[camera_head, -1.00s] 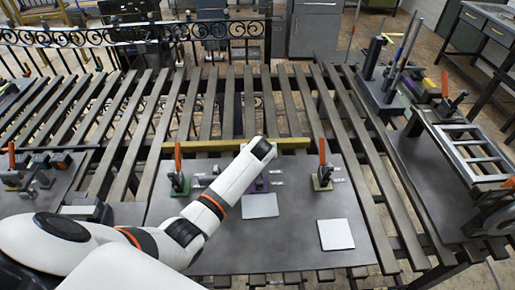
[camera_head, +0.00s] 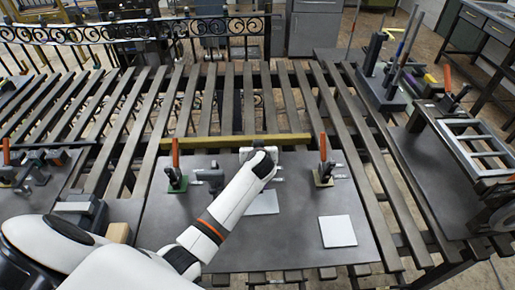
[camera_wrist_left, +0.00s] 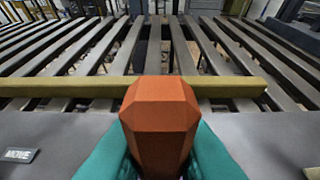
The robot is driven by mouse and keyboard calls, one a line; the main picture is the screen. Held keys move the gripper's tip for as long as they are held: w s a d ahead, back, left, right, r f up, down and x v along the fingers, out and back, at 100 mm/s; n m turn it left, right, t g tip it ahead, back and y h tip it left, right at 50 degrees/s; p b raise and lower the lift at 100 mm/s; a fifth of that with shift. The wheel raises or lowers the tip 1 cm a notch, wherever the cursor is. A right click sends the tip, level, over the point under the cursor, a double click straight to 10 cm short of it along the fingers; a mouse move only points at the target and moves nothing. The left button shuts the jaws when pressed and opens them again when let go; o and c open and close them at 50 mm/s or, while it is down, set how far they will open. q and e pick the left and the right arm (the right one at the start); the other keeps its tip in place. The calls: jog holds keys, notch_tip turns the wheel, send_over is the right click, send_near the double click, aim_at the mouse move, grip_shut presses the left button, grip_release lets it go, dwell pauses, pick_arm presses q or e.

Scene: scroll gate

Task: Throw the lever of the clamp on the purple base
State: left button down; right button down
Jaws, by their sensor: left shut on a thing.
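In the left wrist view, an orange lever handle (camera_wrist_left: 160,115) stands upright between the two teal fingers of my left gripper (camera_wrist_left: 160,148), which is shut on it. In the head view my left arm reaches over the middle of the dark plate, and its hand (camera_head: 262,162) covers the middle clamp. The purple base and the fingertips are hidden there. My right gripper is not in view.
A yellow bar (camera_head: 190,142) runs behind the clamps, also seen in the left wrist view (camera_wrist_left: 60,87). A light square plate (camera_head: 337,231) lies at the front right; another (camera_head: 263,203) lies beside my arm. The dark plate's (camera_head: 290,245) front middle is clear.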

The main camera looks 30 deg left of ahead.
pick_arm(q)
jog(key=c, duration=1.4)
grip_release()
jog(key=shift+o, duration=0.2)
jog(key=b+v, duration=0.2)
jog(key=v, duration=1)
